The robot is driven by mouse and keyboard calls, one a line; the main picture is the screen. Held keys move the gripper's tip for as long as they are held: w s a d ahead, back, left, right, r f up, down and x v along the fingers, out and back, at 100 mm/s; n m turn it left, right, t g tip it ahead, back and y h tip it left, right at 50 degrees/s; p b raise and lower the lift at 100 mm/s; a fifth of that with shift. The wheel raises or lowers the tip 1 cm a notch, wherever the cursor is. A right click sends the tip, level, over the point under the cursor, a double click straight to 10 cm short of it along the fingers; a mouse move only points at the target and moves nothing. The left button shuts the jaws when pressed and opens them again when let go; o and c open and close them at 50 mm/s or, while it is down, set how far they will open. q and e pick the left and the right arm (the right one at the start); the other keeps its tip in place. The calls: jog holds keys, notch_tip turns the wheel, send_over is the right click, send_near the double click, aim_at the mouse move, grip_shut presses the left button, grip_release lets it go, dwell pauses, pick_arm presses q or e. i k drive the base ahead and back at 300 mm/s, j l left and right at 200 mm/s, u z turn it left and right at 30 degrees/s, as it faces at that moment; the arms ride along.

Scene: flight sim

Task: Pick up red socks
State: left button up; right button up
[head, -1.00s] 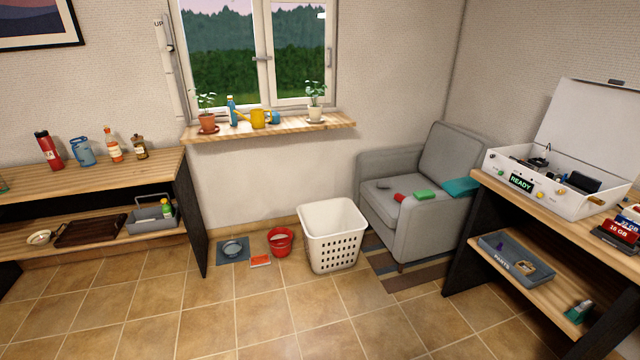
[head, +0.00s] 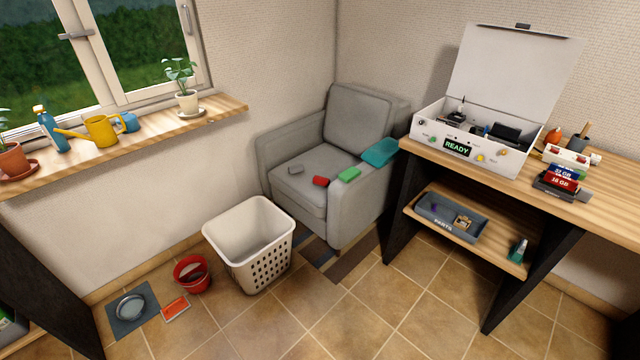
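A small red bundle (head: 320,181), which looks like the red socks, lies on the seat of the grey armchair (head: 350,125). A teal cloth (head: 380,152) drapes over the chair's right armrest. Neither of my grippers shows in the head view.
A white laundry basket (head: 250,240) stands on the floor in front of the chair's left side. A red bucket (head: 192,274), an orange-red flat item (head: 175,308) and a bowl on a mat (head: 146,318) lie left of it. A workbench (head: 500,175) stands right. Floor in front is clear.

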aim_at(317, 179)
jog(key=i+z, duration=0.25)
jog(key=i, duration=0.25)
jog(key=i+j+z, duration=0.15)
jog(key=i+z, duration=0.15)
jog(key=i, duration=0.15)
